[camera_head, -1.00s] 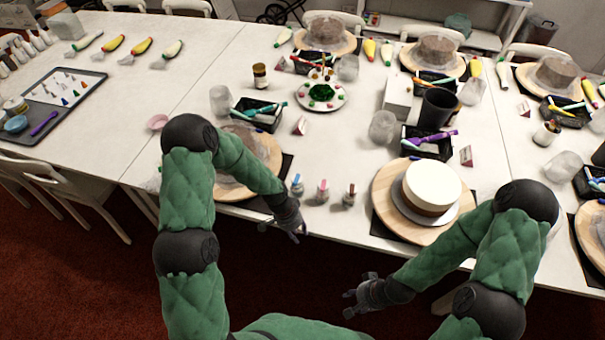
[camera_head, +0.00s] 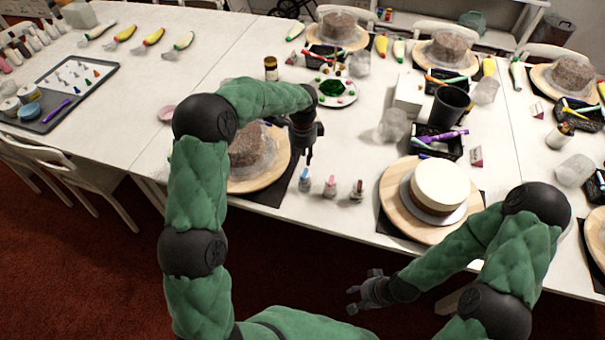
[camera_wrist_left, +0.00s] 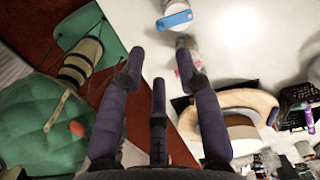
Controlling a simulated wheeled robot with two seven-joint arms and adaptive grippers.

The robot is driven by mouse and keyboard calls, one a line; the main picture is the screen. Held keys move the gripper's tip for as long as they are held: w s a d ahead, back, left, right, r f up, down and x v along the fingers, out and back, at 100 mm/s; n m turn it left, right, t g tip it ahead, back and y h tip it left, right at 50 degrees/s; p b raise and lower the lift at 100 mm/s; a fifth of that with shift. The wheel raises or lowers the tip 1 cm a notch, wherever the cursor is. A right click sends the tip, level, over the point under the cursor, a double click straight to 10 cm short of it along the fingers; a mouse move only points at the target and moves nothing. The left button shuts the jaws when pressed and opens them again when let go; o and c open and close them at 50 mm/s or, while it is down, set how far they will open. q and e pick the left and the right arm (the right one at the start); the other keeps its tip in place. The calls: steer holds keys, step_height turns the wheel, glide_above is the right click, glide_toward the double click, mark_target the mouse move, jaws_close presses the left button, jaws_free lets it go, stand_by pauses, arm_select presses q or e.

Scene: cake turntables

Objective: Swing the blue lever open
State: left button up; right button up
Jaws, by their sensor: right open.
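The blue lever (camera_head: 305,173) is on the leftmost of three small jars at the table's front edge. In the left wrist view, the blue lever (camera_wrist_left: 175,20) lies across its jar at the top, beyond the fingertips. My left gripper (camera_head: 307,158) hangs fingers down just above and behind that jar. In the left wrist view its fingers (camera_wrist_left: 161,60) are spread and empty, and the lever is outside them. Whether any finger touches the jar cannot be told. My right gripper (camera_head: 362,292) is open and empty, low in front of the table.
A pink-topped jar (camera_head: 330,186) and a brown-topped jar (camera_head: 357,189) stand just right of the blue one. A white cake (camera_head: 439,184) on a wooden turntable (camera_head: 397,212) is further right. A brown cake (camera_head: 250,150) sits left, partly behind my left arm.

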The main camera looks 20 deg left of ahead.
mark_target(303, 177)
arm_select(q)
step_height(303, 177, down, 10)
steer(key=shift+r+b, duration=0.15)
steer(key=shift+b, duration=0.6)
jaws_close()
